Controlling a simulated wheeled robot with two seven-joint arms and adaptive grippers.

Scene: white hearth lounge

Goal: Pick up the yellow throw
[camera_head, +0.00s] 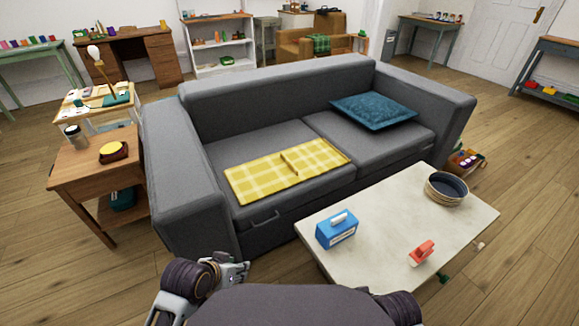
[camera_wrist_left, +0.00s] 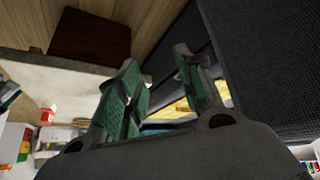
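The yellow throw (camera_head: 288,170) has a pale check pattern and lies flat, folded, on the grey sofa's (camera_head: 262,145) seat cushions, with a raised fold or seam near its middle. My left gripper (camera_head: 238,270) is low in front of the sofa's left part, apart from the throw. In the left wrist view the two green-padded fingers (camera_wrist_left: 160,90) are spread with nothing held between them. A yellow strip, likely the throw (camera_wrist_left: 180,108), shows beyond them, partly hidden by the fingers. My right gripper is not in view.
A pale coffee table (camera_head: 385,238) stands in front right, bearing a blue box (camera_head: 336,230), a red object (camera_head: 421,252) and a dark round bowl (camera_head: 446,189). A blue cushion (camera_head: 373,111) is on the sofa's right. A wooden side table (camera_head: 84,177) stands left.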

